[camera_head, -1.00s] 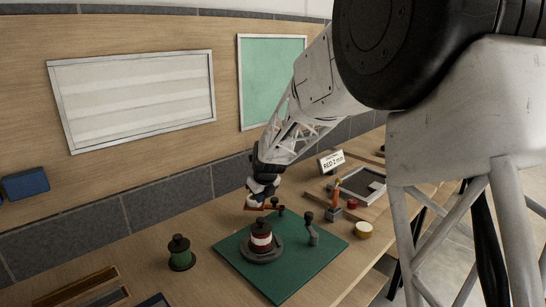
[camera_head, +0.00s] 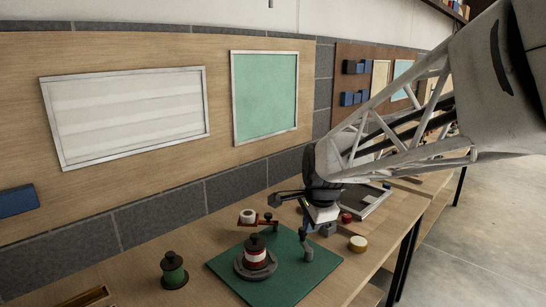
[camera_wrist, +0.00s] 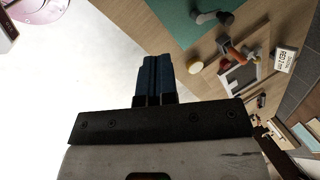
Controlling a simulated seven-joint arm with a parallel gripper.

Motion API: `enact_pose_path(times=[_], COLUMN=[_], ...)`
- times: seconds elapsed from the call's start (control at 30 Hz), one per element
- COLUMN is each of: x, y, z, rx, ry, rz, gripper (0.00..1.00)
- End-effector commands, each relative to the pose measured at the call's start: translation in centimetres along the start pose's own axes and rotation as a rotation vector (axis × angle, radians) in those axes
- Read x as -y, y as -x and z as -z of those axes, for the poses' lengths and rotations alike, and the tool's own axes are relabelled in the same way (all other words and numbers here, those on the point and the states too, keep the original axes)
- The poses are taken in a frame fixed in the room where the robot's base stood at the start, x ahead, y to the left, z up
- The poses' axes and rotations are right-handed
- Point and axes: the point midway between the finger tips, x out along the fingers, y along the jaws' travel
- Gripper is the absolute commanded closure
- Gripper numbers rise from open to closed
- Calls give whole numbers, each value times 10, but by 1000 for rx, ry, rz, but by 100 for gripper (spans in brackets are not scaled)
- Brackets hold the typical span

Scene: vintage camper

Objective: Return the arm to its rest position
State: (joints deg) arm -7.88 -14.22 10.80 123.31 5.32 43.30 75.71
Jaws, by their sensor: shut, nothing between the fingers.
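My gripper (camera_head: 326,222) hangs at the end of my arm, beyond the right part of the green mat in the head view. Its fingertips are hard to make out there. In the wrist view my gripper (camera_wrist: 157,62) shows two dark blue fingers pressed together, with nothing between them. They show against pale floor, with the bench to the upper right. My arm reaches in from the right of the head view, its lattice link sloping down to the wrist.
A green spool (camera_head: 173,270) stands left. A yellowish roll (camera_head: 358,243) and a tray (camera_head: 372,203) lie right. Floor is open at far right.

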Motion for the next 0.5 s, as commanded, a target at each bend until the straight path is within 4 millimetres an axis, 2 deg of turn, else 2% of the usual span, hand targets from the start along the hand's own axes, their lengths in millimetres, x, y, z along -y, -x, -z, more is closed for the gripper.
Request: enact_pose_path(times=[0.03,0.2,0.5], x=[-15,-62,-147], y=[8,29,54], z=[2,7,10], rx=[-5,-19,-34], ry=[58,279,666], rz=[-3,-18,-57], gripper=[100,100,100])
